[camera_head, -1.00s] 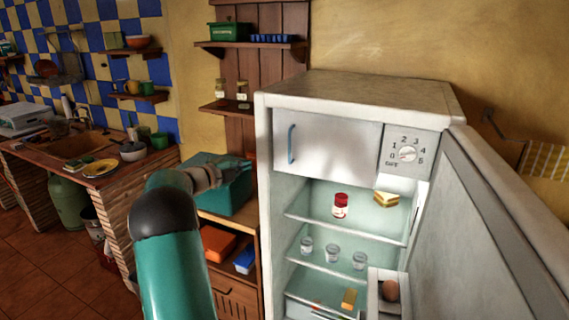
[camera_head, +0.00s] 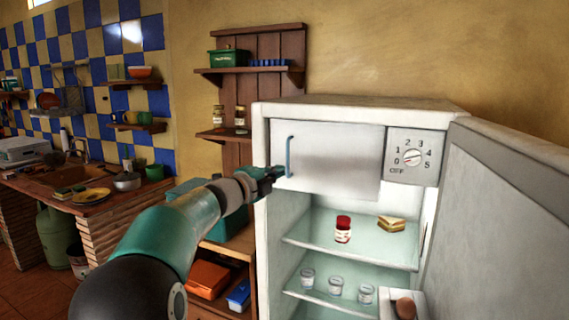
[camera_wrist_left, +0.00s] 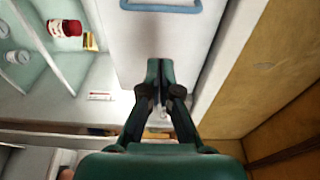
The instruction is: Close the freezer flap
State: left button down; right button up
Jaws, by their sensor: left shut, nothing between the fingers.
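The freezer flap (camera_head: 335,160) is a pale panel at the top of the open fridge, left of the dial, with a blue handle (camera_head: 289,157) near its left edge. It looks nearly flush with the frame; I cannot tell if a narrow gap is left. In the left wrist view the flap (camera_wrist_left: 115,40) fills the upper middle, with its handle (camera_wrist_left: 160,7) at the top edge. My left gripper (camera_head: 280,172) is shut and empty, its tips at the flap's left edge by the handle's lower end. The tips (camera_wrist_left: 160,63) overlap the flap; contact is unclear. My right gripper is not in view.
The fridge door (camera_head: 500,225) stands open on the right. Inside, a red-lidded jar (camera_head: 343,229) and a sandwich (camera_head: 391,224) rest on a shelf above several glass cups. A wooden shelf unit (camera_head: 240,85) and a teal box (camera_head: 232,232) stand left of the fridge.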

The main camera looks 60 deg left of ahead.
aim_at(284, 162)
pick_arm(q)
jog(key=shift+w+a+p, duration=0.45)
jog(key=shift+w+a, duration=0.5)
jog(key=shift+a, duration=0.2)
jog(key=shift+w+a+p, duration=0.45)
jog(key=shift+w+a, duration=0.45)
jog(key=shift+a, duration=0.3)
jog(key=shift+w+a+p, duration=0.45)
jog(key=shift+w+a, duration=0.5)
jog(key=shift+a, duration=0.2)
